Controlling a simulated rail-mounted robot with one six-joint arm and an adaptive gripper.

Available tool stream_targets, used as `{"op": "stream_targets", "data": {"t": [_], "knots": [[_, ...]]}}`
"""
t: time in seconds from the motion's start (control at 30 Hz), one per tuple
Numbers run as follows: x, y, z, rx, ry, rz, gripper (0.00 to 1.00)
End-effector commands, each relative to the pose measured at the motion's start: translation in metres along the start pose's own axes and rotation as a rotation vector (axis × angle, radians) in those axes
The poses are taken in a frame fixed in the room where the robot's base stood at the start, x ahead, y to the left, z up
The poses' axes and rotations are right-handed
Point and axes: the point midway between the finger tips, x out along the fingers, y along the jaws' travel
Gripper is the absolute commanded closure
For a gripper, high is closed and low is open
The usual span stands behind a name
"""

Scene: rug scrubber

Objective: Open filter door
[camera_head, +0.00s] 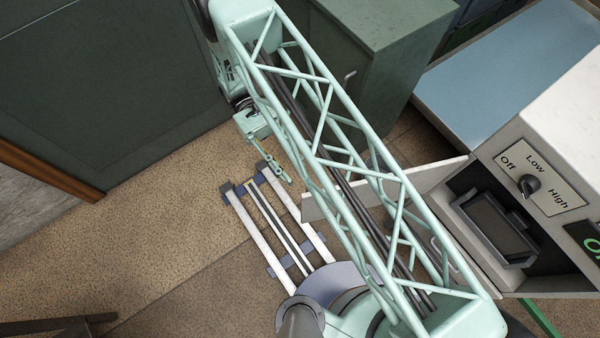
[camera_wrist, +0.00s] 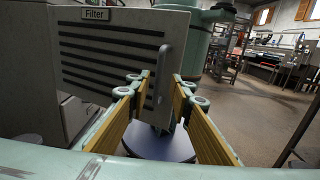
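The filter door (camera_wrist: 85,55) is a pale panel with dark slots and a "Filter" label. In the head view the door (camera_head: 315,206) stands swung out from the machine, seen nearly edge-on and partly behind my arm. The opening beside it is exposed, with a dark framed filter (camera_head: 492,226) inside. The upright door handle (camera_wrist: 165,70) shows between my fingertips in the wrist view. My gripper (camera_wrist: 161,77) is open, its yellow pads apart on either side of the handle; I cannot tell whether they touch it. In the head view my gripper (camera_head: 286,178) is near the door's free edge.
The white machine (camera_head: 575,130) stands at the right, with an Off/Low/High knob (camera_head: 529,186). A green cabinet (camera_head: 385,60) and a blue-topped surface (camera_head: 480,90) stand behind. The brown floor (camera_head: 150,215) at the left is mostly clear.

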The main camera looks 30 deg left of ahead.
Motion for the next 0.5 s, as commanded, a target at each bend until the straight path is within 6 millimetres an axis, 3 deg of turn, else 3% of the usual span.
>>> {"op": "stream_targets", "data": {"t": [0.2, 0.5], "knots": [[-0.025, 0.000, -0.001, 0.000, 0.002, 0.000, 0.80], [-0.042, -0.001, 0.000, 0.000, 0.000, 0.000, 0.80]]}}
